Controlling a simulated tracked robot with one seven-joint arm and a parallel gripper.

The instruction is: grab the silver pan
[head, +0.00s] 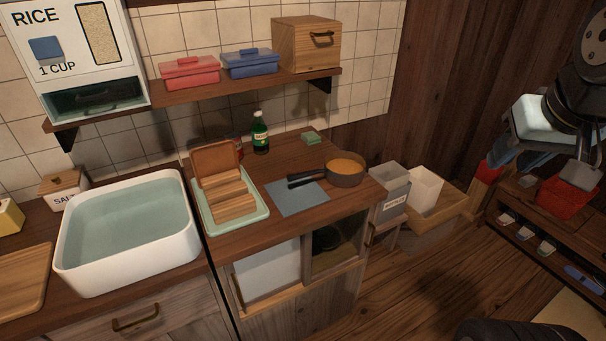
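A small grey-brown metal pan (344,177) with a black handle sits on the wooden counter near its right end. It holds something orange, and its handle points left over a blue-grey mat (297,198). No other pan shows clearly; a dark round shape (331,238) in the cabinet below is too dim to identify. My gripper (528,184) is at the right of the head view, far from the pan. Its red-tipped fingers look spread wide apart with nothing between them.
A green bottle (260,134) and a green sponge (311,138) stand behind the pan. A tray (206,224) with bread-like slices lies left of the mat. A shelf (210,92) with boxes hangs above. Bins (389,190) stand right of the counter; a low rack (548,240) is below my gripper.

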